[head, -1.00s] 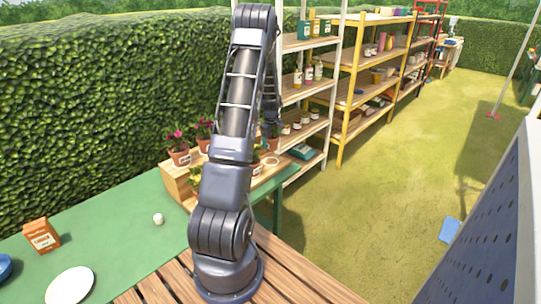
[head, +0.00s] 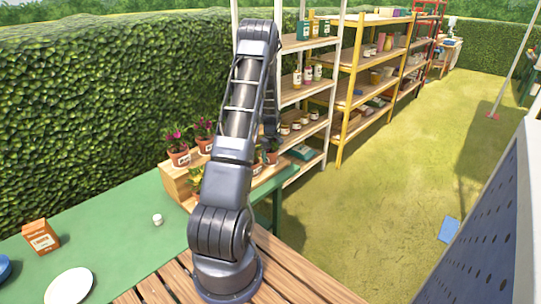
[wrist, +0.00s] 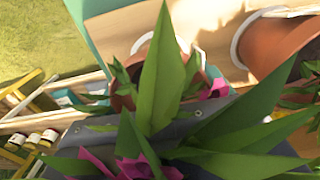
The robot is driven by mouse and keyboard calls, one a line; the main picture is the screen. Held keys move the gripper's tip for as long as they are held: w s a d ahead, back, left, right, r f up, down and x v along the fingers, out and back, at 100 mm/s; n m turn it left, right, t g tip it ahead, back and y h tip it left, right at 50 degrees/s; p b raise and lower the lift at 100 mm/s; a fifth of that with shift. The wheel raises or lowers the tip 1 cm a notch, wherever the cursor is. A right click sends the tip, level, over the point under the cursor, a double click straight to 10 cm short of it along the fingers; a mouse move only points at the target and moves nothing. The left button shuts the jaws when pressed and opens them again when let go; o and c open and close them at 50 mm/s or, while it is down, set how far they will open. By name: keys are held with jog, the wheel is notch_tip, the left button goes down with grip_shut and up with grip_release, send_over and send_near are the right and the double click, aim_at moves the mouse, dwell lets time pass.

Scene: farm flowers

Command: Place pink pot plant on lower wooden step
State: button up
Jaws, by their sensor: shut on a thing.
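My gripper (head: 270,139) is at the right end of the wooden stepped stand (head: 178,184), partly behind my own arm. It is shut on a potted plant (head: 271,156), whose terracotta pot shows low over the lower step (head: 262,177). I cannot tell whether the pot touches the step. In the wrist view, large green leaves (wrist: 158,85) and pink petals (wrist: 135,165) of the plant fill the foreground and cover the fingertips. Other pink-flowered pots (head: 179,154) stand on the stand's left part. A plant with yellow flowers (head: 195,181) stands lower, beside my arm.
In the wrist view, a terracotta pot (wrist: 275,45) is close by on the wood. Shelves (head: 310,85) stand behind the stand.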

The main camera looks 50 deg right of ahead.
jog(key=o, duration=1.3)
jog(key=shift+f, duration=0.1)
